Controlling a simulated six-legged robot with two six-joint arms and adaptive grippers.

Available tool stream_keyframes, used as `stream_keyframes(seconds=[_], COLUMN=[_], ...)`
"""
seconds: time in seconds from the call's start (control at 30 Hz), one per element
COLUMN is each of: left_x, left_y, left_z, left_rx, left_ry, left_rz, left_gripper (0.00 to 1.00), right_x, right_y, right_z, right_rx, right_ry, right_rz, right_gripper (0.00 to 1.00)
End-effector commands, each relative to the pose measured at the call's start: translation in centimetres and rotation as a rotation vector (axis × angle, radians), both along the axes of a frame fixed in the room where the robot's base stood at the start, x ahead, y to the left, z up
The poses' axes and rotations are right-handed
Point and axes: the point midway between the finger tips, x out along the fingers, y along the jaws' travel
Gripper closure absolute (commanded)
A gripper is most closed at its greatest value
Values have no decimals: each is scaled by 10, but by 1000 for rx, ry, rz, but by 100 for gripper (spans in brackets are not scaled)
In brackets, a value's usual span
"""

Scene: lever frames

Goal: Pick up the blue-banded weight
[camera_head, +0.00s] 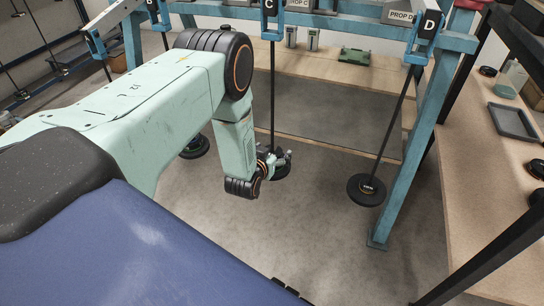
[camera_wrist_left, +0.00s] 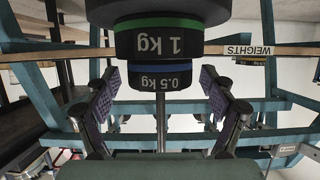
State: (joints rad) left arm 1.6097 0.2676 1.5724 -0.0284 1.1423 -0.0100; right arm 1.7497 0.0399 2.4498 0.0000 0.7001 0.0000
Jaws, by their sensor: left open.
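The blue-banded weight (camera_wrist_left: 160,80), marked 0.5 kg, is a small black disc on a thin rod (camera_wrist_left: 161,125) in the left wrist view, which looks upside down. It sits against a larger green-banded 1 kg weight (camera_wrist_left: 165,42), with a bigger black disc beyond. My left gripper (camera_wrist_left: 162,95) is open, its two purple-padded fingers spread on either side of the rod and the blue-banded weight, with clear gaps. In the head view, my left gripper (camera_head: 284,158) is at the lower end of the hanging rod C (camera_head: 272,95), over the dark weight stack (camera_head: 281,172). My right gripper is not in view.
Rod D (camera_head: 392,125) hangs to the right with a black disc (camera_head: 367,189). Another disc (camera_head: 195,147) hangs to the left, behind my arm. The blue frame post (camera_head: 405,170) and a wooden bench (camera_head: 470,190) are right. Bare floor lies below.

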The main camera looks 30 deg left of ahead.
Motion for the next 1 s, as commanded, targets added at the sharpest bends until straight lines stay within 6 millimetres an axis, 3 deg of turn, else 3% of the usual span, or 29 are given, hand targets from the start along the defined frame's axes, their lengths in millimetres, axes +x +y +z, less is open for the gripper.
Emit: stream_keyframes(seconds=[0.07,0.87,1.0], left_x=[0,-1,1], left_y=[0,0,0], left_z=[0,0,2], left_rx=[0,0,1], left_ry=[0,0,-4], left_rz=[0,1,0], left_gripper=[17,85,86], right_x=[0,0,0], right_y=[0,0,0], right_z=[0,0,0], right_rx=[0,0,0], right_ry=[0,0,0], right_rz=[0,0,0], right_gripper=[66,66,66])
